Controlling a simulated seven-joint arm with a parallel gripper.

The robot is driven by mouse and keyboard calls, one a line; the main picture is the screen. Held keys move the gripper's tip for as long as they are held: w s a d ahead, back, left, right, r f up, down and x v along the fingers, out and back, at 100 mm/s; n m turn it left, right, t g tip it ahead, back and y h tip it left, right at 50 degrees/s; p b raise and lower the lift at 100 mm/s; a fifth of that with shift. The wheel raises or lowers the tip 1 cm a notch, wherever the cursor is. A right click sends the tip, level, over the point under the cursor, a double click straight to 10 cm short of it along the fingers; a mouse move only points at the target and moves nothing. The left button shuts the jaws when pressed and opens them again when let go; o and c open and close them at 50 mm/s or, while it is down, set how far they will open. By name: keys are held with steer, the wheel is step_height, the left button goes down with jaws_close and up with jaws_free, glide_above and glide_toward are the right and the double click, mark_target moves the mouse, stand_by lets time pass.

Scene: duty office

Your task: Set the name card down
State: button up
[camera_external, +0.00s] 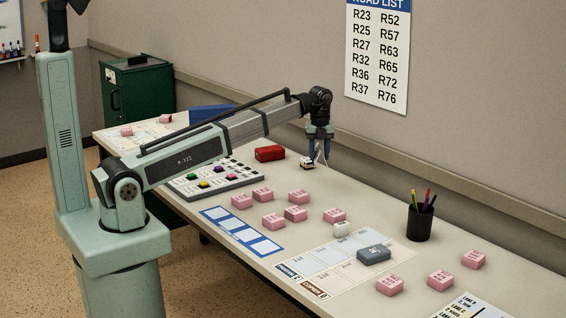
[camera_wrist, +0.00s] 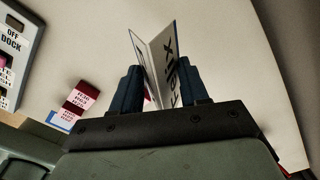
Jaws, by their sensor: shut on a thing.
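My gripper (camera_external: 320,154) hangs over the far side of the desk, near the wall, with its fingers pointing down. It is shut on the name card (camera_external: 318,153). In the wrist view, the folded white name card (camera_wrist: 150,55) stands out between the two dark fingers of my gripper (camera_wrist: 162,85), with dark lettering on one face and a blue edge. The lettering is partly hidden by a finger. I cannot tell whether the card touches the desk.
A small white toy-like object (camera_external: 306,163) is close left of the gripper, and a red box (camera_external: 269,154) is farther left. Pink blocks (camera_external: 296,213), a button panel (camera_external: 190,188), a grey-blue block (camera_external: 373,254) and a pen cup (camera_external: 420,222) stand about. Desk right of the gripper is clear.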

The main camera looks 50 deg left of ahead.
mark_target(364, 210)
steer(key=shift+d+m, duration=1.1)
steer(key=shift+d, duration=10.75)
steer(key=shift+f, duration=4.65)
steer(key=shift+f, duration=0.1)
steer(key=o, duration=1)
step_height(364, 210, up, 12)
steer(key=shift+r, duration=0.15)
